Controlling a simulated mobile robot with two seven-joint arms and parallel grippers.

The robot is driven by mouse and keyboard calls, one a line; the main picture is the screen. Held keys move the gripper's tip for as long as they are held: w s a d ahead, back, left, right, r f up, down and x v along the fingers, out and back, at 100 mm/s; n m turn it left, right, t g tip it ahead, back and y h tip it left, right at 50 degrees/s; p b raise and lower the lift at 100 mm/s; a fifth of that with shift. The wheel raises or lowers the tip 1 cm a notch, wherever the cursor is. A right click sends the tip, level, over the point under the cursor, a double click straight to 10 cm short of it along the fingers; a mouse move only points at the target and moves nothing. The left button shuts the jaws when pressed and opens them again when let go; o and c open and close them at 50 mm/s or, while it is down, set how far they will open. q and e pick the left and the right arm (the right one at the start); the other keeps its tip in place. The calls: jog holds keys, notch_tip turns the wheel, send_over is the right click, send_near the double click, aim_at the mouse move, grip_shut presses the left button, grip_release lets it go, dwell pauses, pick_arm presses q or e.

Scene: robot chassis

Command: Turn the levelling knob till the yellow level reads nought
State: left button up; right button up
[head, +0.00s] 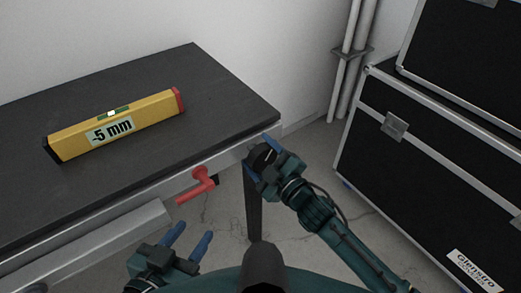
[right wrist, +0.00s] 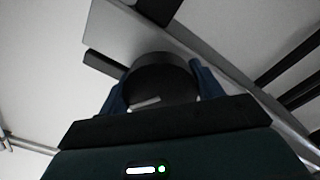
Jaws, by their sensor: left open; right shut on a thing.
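The yellow level (head: 150,116) lies on the dark tabletop and its label reads -5 mm. A bubble vial with a bright spot shows on its top. The black levelling knob (head: 263,156) is at the table's near right corner. My right gripper (head: 265,157) is shut on the knob. In the right wrist view the round dark knob (right wrist: 160,80) sits between the blue fingers, with a pale mark on its face. My left gripper (head: 187,240) is open and empty, low in front of the table, apart from everything.
A red crank handle (head: 198,185) sticks out from the table's front edge, left of the knob. Black flight cases (head: 425,150) stand at the right. Pale pipes (head: 350,70) run up the wall behind. Bare floor lies between table and cases.

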jog(key=shift+n, duration=0.9)
jog(key=shift+n+p, duration=0.4)
jog(key=shift+n, duration=1.8)
jog(key=o, duration=0.9)
jog(key=shift+c, duration=0.2)
jog(key=shift+o, duration=0.5)
